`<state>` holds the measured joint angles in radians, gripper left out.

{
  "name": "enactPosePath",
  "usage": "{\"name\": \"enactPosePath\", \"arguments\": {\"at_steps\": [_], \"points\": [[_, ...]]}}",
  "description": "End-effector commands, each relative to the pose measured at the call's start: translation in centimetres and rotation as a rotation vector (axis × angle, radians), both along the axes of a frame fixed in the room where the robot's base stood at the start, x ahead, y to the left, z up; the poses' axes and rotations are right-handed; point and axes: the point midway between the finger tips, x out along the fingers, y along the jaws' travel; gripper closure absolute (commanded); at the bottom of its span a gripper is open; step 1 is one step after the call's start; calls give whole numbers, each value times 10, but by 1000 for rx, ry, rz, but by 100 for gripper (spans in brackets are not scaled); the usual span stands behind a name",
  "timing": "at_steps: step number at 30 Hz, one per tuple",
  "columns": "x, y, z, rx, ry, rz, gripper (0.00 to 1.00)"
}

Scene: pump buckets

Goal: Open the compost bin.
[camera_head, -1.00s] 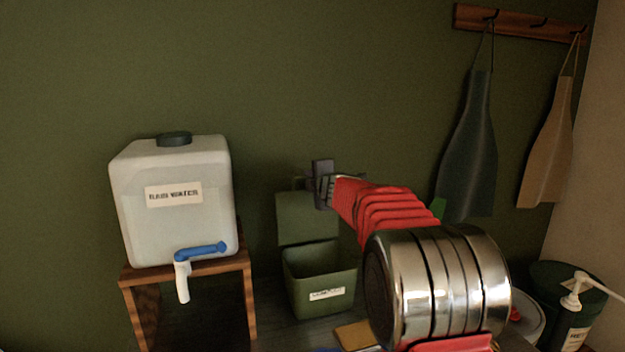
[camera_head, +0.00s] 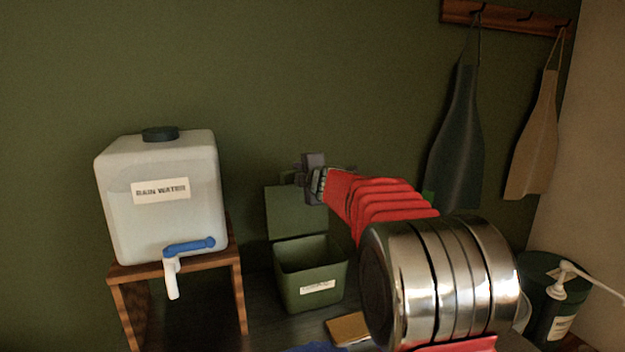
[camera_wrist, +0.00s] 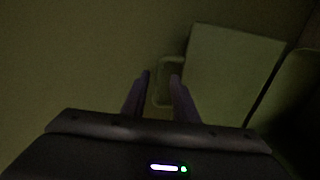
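The green compost bin (camera_head: 311,285) stands on the counter with a pale label on its front. Its lid (camera_head: 297,215) stands upright at the back and the bin's mouth is uncovered. The lid also shows in the wrist view (camera_wrist: 228,80), with a loop handle (camera_wrist: 165,88) on its edge. My gripper (camera_head: 298,179) is at the top edge of the lid. In the wrist view, my fingers are apart (camera_wrist: 160,76), with the handle just beyond or between their tips. I cannot tell whether they touch it.
A rain water tank (camera_head: 160,205) with a blue-handled tap sits on a wooden stand (camera_head: 238,290) at left. A tan block (camera_head: 348,329) lies before the bin. Two aprons (camera_head: 456,145) hang at right, above a dark green pump bucket (camera_head: 540,280).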

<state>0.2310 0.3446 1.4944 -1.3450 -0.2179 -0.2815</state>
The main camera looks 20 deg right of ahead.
Motion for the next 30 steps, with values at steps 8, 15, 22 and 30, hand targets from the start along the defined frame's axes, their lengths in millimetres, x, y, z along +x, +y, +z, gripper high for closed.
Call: {"name": "enactPosePath", "arguments": {"at_steps": [8, 15, 22, 30], "points": [[-34, 1, 7, 0, 0, 0, 73], [-63, 1, 13, 0, 0, -1, 73], [-91, 2, 18, -1, 1, 0, 73], [-111, 1, 22, 1, 2, -1, 73]]}}
